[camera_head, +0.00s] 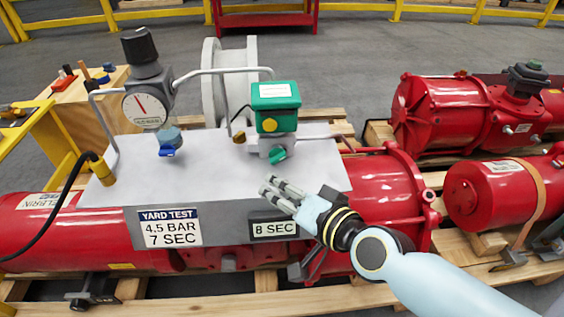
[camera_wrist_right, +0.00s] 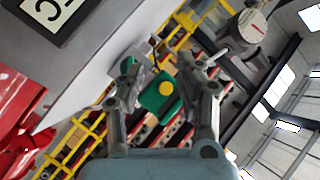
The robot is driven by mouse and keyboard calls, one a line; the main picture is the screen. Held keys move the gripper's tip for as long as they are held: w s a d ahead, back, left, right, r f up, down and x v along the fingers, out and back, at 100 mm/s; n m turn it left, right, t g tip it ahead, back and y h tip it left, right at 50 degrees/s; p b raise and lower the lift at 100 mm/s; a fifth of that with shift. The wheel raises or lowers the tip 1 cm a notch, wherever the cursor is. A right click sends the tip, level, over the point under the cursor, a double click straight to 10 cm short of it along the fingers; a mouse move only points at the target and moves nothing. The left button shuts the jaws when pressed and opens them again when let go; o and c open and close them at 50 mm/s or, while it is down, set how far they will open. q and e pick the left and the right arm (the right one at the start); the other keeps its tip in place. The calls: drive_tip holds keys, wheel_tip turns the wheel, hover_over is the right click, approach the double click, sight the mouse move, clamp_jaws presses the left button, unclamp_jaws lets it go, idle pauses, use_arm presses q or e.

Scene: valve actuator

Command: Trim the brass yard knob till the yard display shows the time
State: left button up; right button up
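A small brass knob (camera_head: 239,137) sits on the grey top plate, just left of the green box (camera_head: 275,105). I take it for the yard knob. The display (camera_head: 273,228) on the plate's front face reads 8 SEC. The sign (camera_head: 169,227) to its left reads YARD TEST, 4.5 BAR, 7 SEC. My right gripper (camera_head: 271,188) is over the plate's front part, in front of the green box and apart from the brass knob. Its fingers stand apart with nothing between them, as the right wrist view (camera_wrist_right: 168,68) also shows. My left gripper is out of view.
A dial gauge (camera_head: 145,108) under a black regulator stands on the plate's left, with a blue-handled valve (camera_head: 170,142) beside it. A grey pipe (camera_head: 222,72) arches behind. Red cylinders (camera_head: 500,192) lie on pallets at right. A wooden box (camera_head: 88,110) stands at left.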

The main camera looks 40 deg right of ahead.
sight(280, 160)
drive_tip(key=d+f+m+h, duration=0.2)
drive_tip(key=d+m+h, duration=0.2)
drive_tip(key=d, duration=0.1)
drive_tip(key=shift+m+t, duration=0.3)
drive_tip(key=x, duration=1)
drive_tip(key=shift+b, duration=0.4)
clamp_jaws()
